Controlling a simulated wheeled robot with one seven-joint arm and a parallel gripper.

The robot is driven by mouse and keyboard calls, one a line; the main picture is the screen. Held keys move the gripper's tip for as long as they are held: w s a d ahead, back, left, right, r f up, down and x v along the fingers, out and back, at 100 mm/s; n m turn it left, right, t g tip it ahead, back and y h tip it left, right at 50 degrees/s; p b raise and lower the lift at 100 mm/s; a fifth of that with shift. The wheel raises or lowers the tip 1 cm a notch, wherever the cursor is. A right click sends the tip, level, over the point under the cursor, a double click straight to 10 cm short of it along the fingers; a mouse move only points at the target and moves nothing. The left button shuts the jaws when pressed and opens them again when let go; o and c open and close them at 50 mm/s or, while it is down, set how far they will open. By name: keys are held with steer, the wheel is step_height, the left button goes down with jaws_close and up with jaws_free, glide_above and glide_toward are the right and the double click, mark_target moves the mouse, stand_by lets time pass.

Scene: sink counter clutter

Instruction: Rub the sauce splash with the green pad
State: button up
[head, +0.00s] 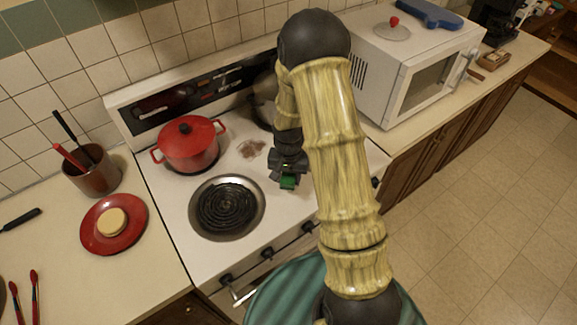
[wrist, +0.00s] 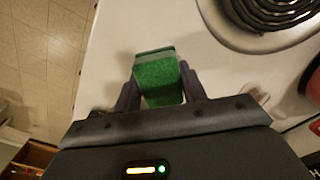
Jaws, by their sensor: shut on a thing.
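The sauce splash (head: 251,148) is a reddish-brown smear on the white stove top, right of the red pot. Part of it shows in the wrist view (wrist: 256,94), just right of my right finger. My gripper (head: 288,176) is over the stove top, to the right of and nearer than the splash. It is shut on the green pad (head: 288,183). In the wrist view the pad (wrist: 158,80) sits between the two fingers of my gripper (wrist: 160,90), apart from the splash. I cannot tell whether the pad touches the stove top.
A red lidded pot (head: 188,146) stands left of the splash. A coil burner (head: 228,206) lies in front of it. A grey pot (head: 264,98), partly hidden by my arm, is behind. A white microwave (head: 377,75) stands on the right counter. Bare stove top surrounds the splash.

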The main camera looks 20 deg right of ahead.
mark_target(288, 175)
steer(key=shift+r+p, duration=1)
steer(key=shift+r, duration=0.65)
steer(key=shift+w+f, duration=0.1)
